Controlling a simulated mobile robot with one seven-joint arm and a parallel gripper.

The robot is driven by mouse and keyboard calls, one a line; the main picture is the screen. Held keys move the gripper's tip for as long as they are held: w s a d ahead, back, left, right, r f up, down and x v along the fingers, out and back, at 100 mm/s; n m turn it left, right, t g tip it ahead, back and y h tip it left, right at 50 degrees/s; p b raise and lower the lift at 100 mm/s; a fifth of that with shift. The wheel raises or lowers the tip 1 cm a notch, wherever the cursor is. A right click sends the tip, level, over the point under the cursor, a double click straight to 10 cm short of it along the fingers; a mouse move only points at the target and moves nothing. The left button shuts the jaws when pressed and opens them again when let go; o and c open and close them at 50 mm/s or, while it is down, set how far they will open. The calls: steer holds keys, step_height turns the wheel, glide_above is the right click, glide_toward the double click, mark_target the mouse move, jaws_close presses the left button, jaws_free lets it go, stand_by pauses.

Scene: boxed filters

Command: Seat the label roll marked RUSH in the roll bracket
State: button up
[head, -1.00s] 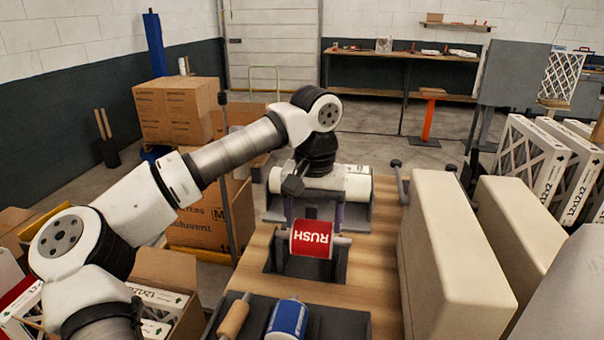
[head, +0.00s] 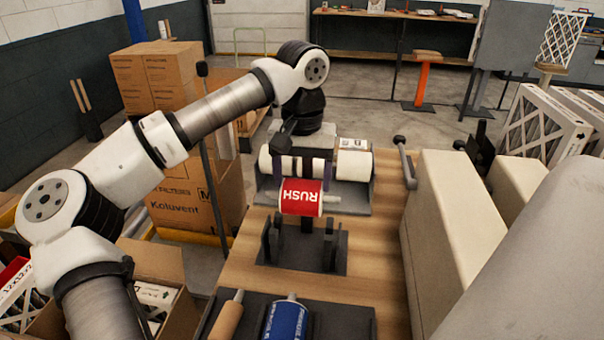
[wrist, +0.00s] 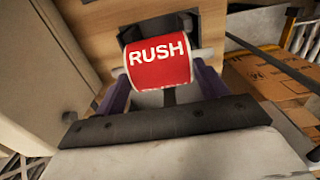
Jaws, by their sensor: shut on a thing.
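The label roll marked RUSH (head: 301,198) is red with white lettering and has a pale spindle end sticking out. My gripper (head: 305,181) is shut on it, with purple fingers on both sides; the wrist view shows the roll (wrist: 158,62) between the fingers. The roll bracket (head: 338,262) is a dark base with two uprights on the wooden bench. The roll shows just above and beyond the uprights in the head view, apart from the base. The upright tops lie close below the roll, and I cannot tell whether they touch it.
A dark tray (head: 358,207) with white rolls stands behind the bracket. A blue roll (head: 287,318) and a brown roll (head: 227,318) lie in a dark holder at the front. A large beige block (head: 452,240) stands at the right. Bare wood (head: 378,255) lies right of the bracket.

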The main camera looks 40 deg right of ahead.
mark_target(302, 200)
steer(key=shift+r, duration=0.1)
steer(key=shift+f+b, duration=1.75)
steer(key=shift+f, duration=1.25)
steer(key=shift+f+b, duration=1.3)
steer(key=shift+f, duration=1)
steer(key=o, duration=1.8)
steer(key=shift+r, duration=0.1)
steer(key=shift+c, duration=0.2)
step_height(302, 200, up, 14)
steer(key=shift+f+b, duration=0.1)
steer(key=shift+b, duration=0.65)
steer(key=shift+s, duration=0.1)
